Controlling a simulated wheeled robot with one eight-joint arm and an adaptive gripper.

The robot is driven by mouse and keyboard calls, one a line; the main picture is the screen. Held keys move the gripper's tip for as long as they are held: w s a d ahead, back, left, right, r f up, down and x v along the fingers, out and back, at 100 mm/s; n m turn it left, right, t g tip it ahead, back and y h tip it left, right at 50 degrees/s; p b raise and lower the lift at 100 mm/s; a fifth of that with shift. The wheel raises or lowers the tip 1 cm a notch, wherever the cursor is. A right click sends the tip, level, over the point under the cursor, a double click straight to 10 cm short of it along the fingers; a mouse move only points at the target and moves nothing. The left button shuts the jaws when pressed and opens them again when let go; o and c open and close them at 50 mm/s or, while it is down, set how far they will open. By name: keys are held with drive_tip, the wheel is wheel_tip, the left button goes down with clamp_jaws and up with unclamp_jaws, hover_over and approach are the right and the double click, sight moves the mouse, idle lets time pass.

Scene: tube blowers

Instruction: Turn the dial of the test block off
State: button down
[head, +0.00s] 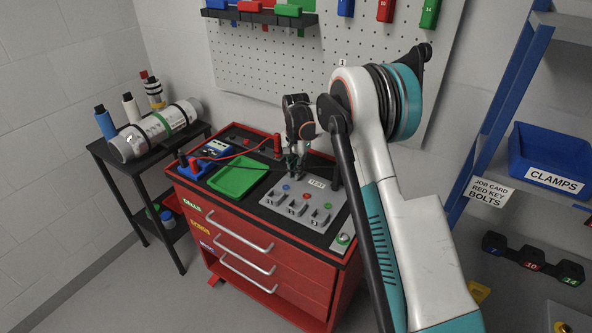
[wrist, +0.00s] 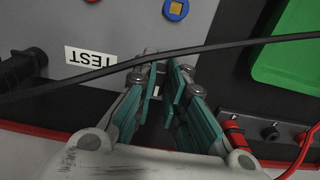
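The test block is a grey panel (head: 283,212) on top of the red cabinet, with a TEST label (head: 316,183), small coloured round parts and several grey raised blocks. I cannot tell for sure which part is the dial. In the wrist view, the panel (wrist: 130,28) fills the top, with its label (wrist: 90,57) upside down and a blue round part with an orange centre (wrist: 176,9). My gripper (head: 294,172) points down at the panel's back edge and also shows in the wrist view (wrist: 163,78). Its teal fingers stand slightly apart with nothing between them.
A thin black cable (wrist: 240,44) crosses by my fingertips. A black upright part (wrist: 20,72) stands beside the label. A side table at left holds a metal cylinder (head: 155,130).

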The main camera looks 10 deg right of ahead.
drive_tip(key=shift+n, duration=0.4)
drive_tip(key=n, duration=0.3)
drive_tip(key=shift+d+n, duration=0.1)
drive_tip(key=shift+n, duration=0.2)
drive_tip(key=n, duration=0.4)
drive_tip(key=shift+d+n, duration=0.15)
drive_tip(key=shift+n, duration=0.15)
drive_tip(key=n, duration=0.4)
drive_tip(key=shift+d+n, duration=0.1)
drive_tip(key=shift+n, duration=0.2)
drive_tip(key=shift+d+n+p, duration=0.15)
drive_tip(key=shift+n+p, duration=0.15)
drive_tip(key=shift+n, duration=1.9)
drive_tip(key=c, duration=1.6)
unclamp_jaws()
drive_tip(key=shift+c, duration=0.2)
